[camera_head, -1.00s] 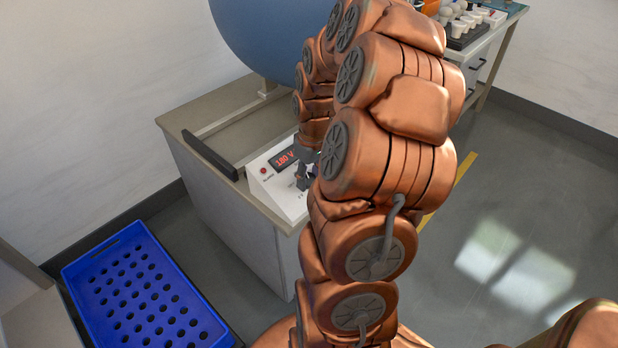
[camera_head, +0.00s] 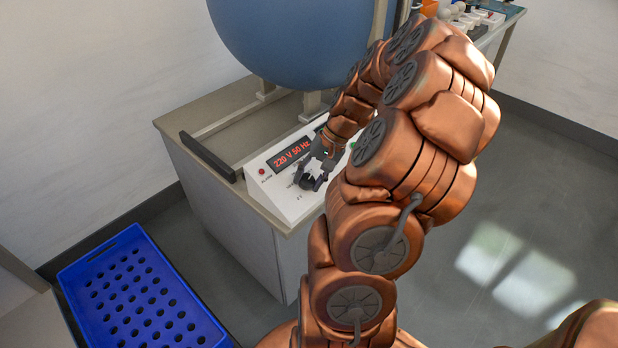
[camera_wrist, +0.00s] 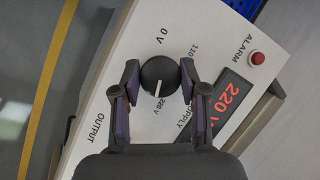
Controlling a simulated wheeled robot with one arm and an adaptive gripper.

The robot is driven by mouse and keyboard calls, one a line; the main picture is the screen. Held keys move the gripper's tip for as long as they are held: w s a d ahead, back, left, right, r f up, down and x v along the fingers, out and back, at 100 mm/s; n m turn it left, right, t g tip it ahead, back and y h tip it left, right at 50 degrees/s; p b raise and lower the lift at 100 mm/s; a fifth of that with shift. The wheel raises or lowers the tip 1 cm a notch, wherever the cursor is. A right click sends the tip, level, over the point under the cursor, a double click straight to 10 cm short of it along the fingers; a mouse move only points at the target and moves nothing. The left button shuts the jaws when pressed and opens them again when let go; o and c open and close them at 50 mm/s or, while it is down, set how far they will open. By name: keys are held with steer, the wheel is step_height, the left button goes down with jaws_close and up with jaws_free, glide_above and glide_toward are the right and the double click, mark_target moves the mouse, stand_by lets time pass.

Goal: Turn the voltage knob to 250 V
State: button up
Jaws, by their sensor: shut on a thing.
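The voltage knob (camera_wrist: 159,76) is black and round with a white pointer line, and sits on a white control panel (camera_head: 290,198). In the wrist view the pointer is at the 220 V mark. The red display (camera_head: 292,153) reads 220 V 50 Hz; it also shows in the wrist view (camera_wrist: 232,97), partly cut off. My gripper (camera_wrist: 159,84) is shut on the knob, one finger on each side. In the head view my gripper (camera_head: 313,180) is at the panel, and the knob is mostly hidden by the fingers.
A red alarm lamp (camera_wrist: 257,57) is beside the display. A large blue sphere (camera_head: 290,40) stands behind the panel on the bench (camera_head: 185,120). A blue crate with holes (camera_head: 75,275) is at lower left. Grey floor is open on the right.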

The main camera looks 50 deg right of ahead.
steer(key=m+t, duration=0.1)
steer(key=m, duration=0.1)
steer(key=m+t+p, duration=0.1)
steer(key=m, duration=0.1)
steer(key=shift+s+a+y, duration=0.1)
steer(key=shift+y, duration=0.3)
steer(key=shift+m+t+p, duration=0.85)
steer(key=shift+m+t, duration=0.15)
steer(key=shift+m, duration=1.5)
steer(key=o, duration=1.1)
steer(key=v, duration=1.2)
steer(key=shift+s+a, duration=0.1)
steer(key=shift+a, duration=0.05)
